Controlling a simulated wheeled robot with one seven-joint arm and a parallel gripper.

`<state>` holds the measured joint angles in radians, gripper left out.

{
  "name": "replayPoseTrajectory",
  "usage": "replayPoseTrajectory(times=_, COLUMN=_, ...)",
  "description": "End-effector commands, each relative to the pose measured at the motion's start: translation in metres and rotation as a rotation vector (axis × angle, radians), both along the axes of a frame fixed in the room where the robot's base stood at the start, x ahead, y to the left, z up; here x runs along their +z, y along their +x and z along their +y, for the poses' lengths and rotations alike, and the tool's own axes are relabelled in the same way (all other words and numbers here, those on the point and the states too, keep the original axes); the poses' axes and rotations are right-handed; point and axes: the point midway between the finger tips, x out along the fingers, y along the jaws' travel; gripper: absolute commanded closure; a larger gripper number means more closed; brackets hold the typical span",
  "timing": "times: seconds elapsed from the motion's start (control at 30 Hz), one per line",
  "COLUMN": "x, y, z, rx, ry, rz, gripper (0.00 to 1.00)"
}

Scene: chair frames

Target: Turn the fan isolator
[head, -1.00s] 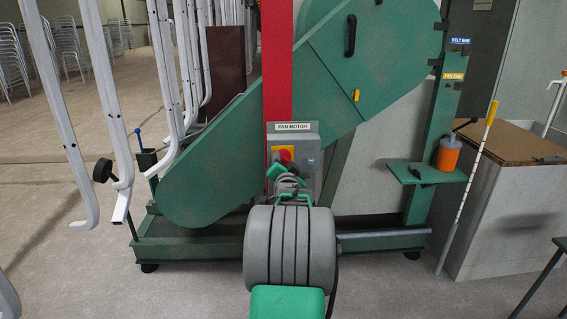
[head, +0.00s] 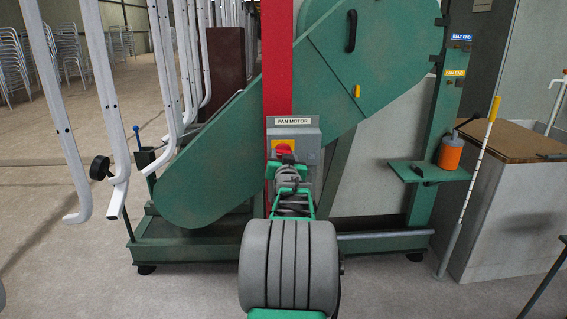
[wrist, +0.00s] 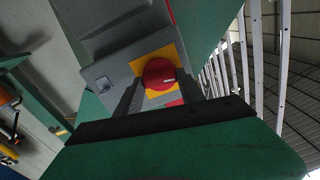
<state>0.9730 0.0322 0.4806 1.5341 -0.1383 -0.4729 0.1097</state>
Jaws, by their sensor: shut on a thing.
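The fan isolator is a red rotary knob (head: 284,147) on a yellow plate (head: 275,145), on the front of a grey box (head: 308,138) labelled FAN MOTOR. The box is on a red post. In the wrist view the round red knob (wrist: 157,72) has a short white mark at its lower right, and the yellow plate (wrist: 166,52) shows around it. My gripper (wrist: 160,92) has its two grey ribbed fingers at either side of the knob and is shut on it. In the head view my gripper (head: 286,160) covers the knob's lower part; the fingertip contact is hidden.
A green machine housing (head: 225,160) stands behind the post. White hanging chair frames (head: 105,100) are at the left. At the right are a small green shelf (head: 430,173) with an orange can (head: 449,153), a yellow-topped pole (head: 470,185) and a wood-topped cabinet (head: 510,200).

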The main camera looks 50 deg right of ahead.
Motion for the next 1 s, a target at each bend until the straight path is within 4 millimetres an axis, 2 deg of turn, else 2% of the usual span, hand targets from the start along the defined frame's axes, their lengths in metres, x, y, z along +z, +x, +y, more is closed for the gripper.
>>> replayPoseTrajectory(times=0.33, x=-0.0014, y=-0.0005, z=-0.0003, rx=-0.002, ry=-0.105, rz=0.121, gripper=0.95)
replayPoseTrajectory(times=0.87, x=-0.0006, y=-0.0007, z=-0.0005, rx=-0.002, ry=-0.124, rz=0.145, gripper=0.95)
replayPoseTrajectory(times=0.9, x=-0.0006, y=-0.0007, z=-0.0005, rx=-0.002, ry=-0.124, rz=0.144, gripper=0.52)
replayPoseTrajectory(times=1.0, x=-0.0006, y=-0.0004, z=-0.0003, rx=-0.002, ry=-0.124, rz=0.144, gripper=0.44)
